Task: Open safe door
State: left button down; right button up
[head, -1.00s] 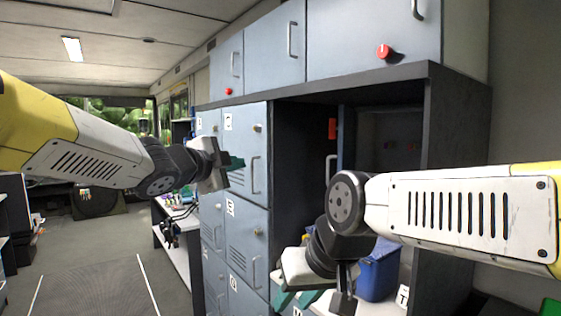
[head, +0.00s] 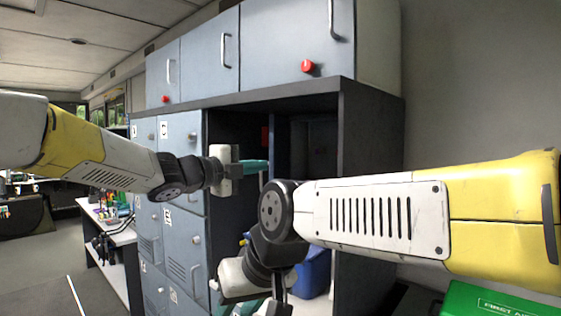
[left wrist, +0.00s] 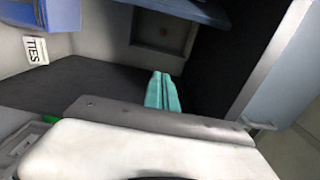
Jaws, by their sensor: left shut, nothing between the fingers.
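A dark open bay (head: 238,135) sits beside the blue-grey lockers. Inside it stands a dark upright panel (head: 281,140), perhaps the safe door, next to a shadowed grey recess (head: 318,140). I cannot tell how far the panel is swung.
Lockers with handles (head: 180,150) stand left of the bay. Upper cabinets have red knobs (head: 308,67). A blue bin (head: 313,275) sits low in the bay, behind my right arm. A green first aid box (head: 495,300) is at lower right. The aisle floor is at left.

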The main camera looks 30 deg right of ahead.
pick_arm(q)
jog(key=x, duration=2.2)
jog(key=shift+a, duration=0.1)
jog(key=shift+w+a, duration=0.1)
jog(key=shift+w, duration=0.05)
